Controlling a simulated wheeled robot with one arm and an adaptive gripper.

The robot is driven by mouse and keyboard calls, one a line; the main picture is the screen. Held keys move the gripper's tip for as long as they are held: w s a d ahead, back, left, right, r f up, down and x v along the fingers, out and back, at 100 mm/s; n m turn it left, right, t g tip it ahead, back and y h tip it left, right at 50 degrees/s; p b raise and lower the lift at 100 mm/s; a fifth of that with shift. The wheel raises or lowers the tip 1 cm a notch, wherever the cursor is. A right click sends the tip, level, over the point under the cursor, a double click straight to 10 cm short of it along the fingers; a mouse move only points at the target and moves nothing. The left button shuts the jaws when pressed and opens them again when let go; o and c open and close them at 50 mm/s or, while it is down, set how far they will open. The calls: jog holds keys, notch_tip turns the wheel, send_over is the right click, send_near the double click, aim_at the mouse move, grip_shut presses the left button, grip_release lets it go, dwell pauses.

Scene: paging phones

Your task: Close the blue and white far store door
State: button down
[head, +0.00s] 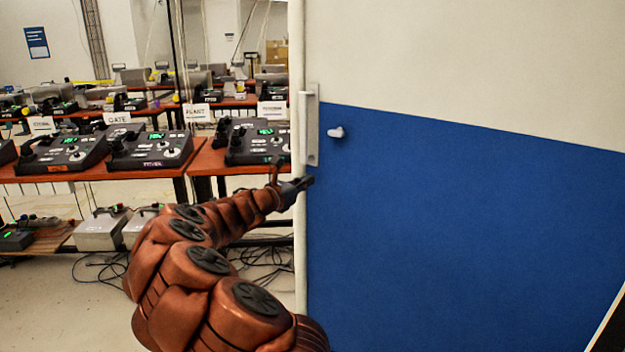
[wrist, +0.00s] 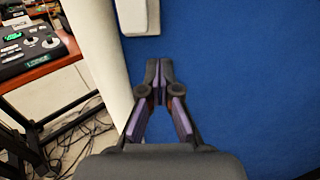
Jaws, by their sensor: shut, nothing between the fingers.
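The blue and white door (head: 460,210) fills the right half of the head view, white above and blue below. It stands open, with its pale edge toward the phone tables. A metal plate (head: 312,125) and a small knob (head: 337,132) sit near that edge. My gripper (head: 308,182) is shut and empty, just below the plate by the door's edge. In the wrist view, my gripper (wrist: 159,65) is in front of the blue face (wrist: 240,70), with a white fitting (wrist: 138,15) just above the fingertips. I cannot tell whether the fingers touch the door.
Wooden tables (head: 100,165) with several paging phones (head: 150,148) stand left of the door. Grey boxes (head: 103,230) and loose cables lie under them. The pale floor (head: 60,300) at the lower left is clear.

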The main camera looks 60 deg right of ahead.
aim_at(318, 175)
jog(key=shift+s+d, duration=0.15)
jog(key=shift+d, duration=1.25)
jog(key=shift+d, duration=0.15)
